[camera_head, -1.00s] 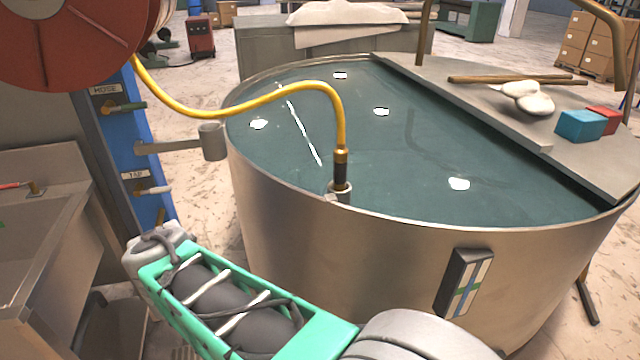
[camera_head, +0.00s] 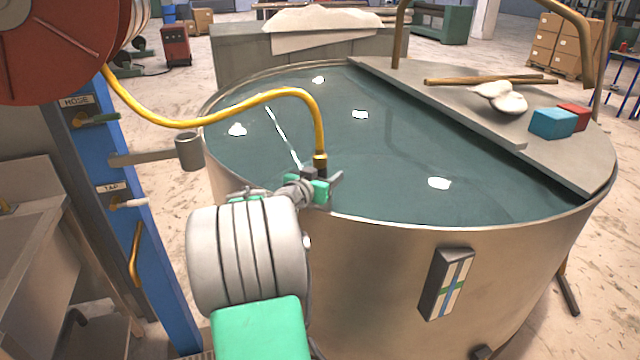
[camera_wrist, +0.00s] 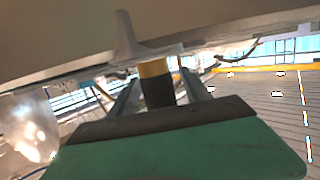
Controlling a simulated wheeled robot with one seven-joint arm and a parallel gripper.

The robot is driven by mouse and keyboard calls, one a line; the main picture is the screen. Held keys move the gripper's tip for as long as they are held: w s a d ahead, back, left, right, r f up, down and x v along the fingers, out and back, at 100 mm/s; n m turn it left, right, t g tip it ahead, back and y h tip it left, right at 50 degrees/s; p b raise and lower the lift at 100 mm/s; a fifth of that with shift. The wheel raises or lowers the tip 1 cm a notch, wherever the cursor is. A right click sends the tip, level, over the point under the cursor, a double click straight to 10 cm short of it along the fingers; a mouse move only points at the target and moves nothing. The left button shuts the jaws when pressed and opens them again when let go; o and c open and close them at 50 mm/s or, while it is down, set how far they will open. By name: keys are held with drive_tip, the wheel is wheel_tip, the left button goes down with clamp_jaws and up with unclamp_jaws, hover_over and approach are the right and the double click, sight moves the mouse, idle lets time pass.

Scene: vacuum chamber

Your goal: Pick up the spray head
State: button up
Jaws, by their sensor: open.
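The spray head (camera_head: 320,161) hangs at the end of the yellow hose (camera_head: 230,108), at the near rim of the round tank. Its brass collar shows in the head view; my gripper (camera_head: 322,180) hides its lower dark part. In the wrist view the spray head (camera_wrist: 157,86), black with a brass band, stands between the two fingers of my gripper (camera_wrist: 160,82). The fingers are apart, one on each side of it. Whether either finger touches it, I cannot tell. The holder at the rim is mostly hidden.
The metal tank (camera_head: 370,260) is full of water. A board (camera_head: 480,125) across it carries sticks, a pale lump and blue and red blocks. A blue post (camera_head: 150,250) with a grey cup on an arm (camera_head: 189,152) stands left, below the red hose reel (camera_head: 50,45).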

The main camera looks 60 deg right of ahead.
clamp_jaws()
idle(0.6)
drive_tip(key=shift+r, duration=0.1)
